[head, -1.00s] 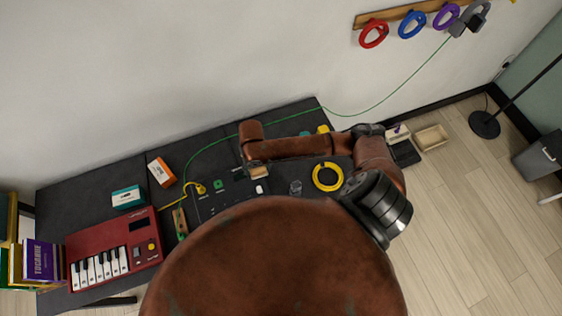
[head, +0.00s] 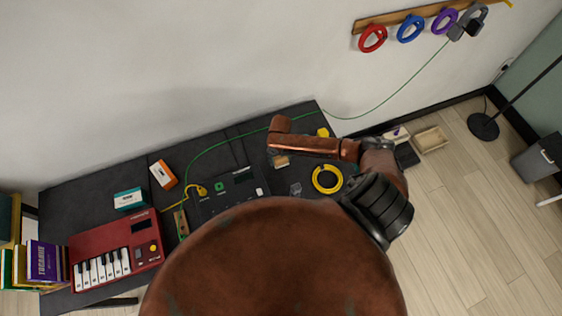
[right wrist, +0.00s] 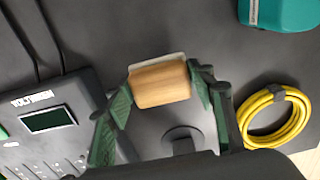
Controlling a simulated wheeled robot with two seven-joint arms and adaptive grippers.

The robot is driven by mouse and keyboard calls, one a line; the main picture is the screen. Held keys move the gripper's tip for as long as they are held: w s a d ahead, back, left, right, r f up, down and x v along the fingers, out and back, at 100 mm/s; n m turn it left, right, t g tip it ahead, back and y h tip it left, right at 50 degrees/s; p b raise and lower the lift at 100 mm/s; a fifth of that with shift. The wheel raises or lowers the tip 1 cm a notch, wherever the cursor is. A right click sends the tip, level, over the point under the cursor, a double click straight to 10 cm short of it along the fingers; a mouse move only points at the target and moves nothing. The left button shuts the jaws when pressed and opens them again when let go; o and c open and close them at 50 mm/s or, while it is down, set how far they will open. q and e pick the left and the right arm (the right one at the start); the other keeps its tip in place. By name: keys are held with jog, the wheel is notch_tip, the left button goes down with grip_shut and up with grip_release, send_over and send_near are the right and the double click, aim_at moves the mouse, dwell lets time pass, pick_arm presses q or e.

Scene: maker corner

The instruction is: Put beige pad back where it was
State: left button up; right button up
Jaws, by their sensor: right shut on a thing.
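The beige pad (right wrist: 160,84) looks like a small wooden-coloured block with a pale layer along its far edge. My right gripper (right wrist: 160,90) is shut on it, with one green finger at each side. The pad appears to be held above the dark tabletop. In the head view the pad (head: 282,162) shows as a small beige patch below the end of my right arm, right of the black device. The fingers are mostly hidden there. My left gripper is not in view.
The black device (head: 228,190) lies left of the pad. A yellow cable coil (head: 327,179) and a small clear object (head: 295,188) lie nearby. A teal object (right wrist: 285,12) is beyond the coil. A red keyboard (head: 115,250) and an orange box (head: 163,174) stand further left.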

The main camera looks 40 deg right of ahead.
aim_at(281, 162)
jog(key=shift+d+f, duration=0.15)
jog(key=shift+f, duration=1.5)
jog(key=o, duration=1.1)
jog(key=shift+f, duration=0.15)
jog(key=shift+r, duration=0.25)
notch_tip(281, 162, up, 12)
jog(key=shift+f, duration=0.1)
